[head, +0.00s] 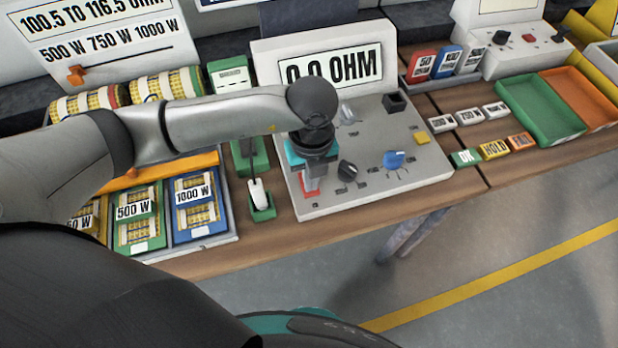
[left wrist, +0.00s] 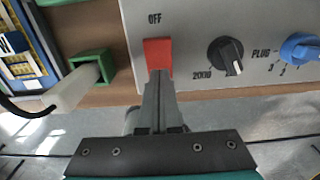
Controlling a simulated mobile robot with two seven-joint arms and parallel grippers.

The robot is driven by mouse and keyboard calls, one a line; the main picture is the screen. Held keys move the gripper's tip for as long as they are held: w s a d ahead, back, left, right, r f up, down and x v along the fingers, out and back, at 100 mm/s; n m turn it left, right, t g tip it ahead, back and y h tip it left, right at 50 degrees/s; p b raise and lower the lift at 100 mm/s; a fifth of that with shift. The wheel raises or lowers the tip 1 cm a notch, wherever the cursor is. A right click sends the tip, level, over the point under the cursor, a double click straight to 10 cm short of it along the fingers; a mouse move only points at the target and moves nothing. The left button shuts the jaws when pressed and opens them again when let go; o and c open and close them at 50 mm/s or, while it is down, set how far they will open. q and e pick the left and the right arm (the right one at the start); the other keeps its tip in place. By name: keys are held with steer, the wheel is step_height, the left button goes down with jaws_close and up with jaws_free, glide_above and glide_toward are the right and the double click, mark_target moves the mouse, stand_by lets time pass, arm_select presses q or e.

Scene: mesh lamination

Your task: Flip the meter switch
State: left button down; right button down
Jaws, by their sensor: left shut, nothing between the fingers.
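The meter (head: 345,165) is a grey box on the bench, and its display reads 0.0 OHM. Its red switch (head: 311,182) sits at the near left of the panel, partly hidden by my gripper. In the left wrist view the red switch (left wrist: 158,54) lies under the word OFF. My left gripper (head: 312,170) is over the switch from above. In the left wrist view its shut fingers (left wrist: 158,78) reach the lower edge of the red switch, seemingly touching it, with nothing between them. My right gripper is not in view.
A black knob (head: 347,169) and a blue knob (head: 394,160) stand right of the switch. A white probe in a green holder (head: 262,213) is close on the left. Trays marked with wattages (head: 235,237) lie further left. Green and orange trays (head: 520,112) are at right.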

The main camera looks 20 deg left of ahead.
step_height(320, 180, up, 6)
steer(key=p, duration=0.5)
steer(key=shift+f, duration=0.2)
stand_by(0.4)
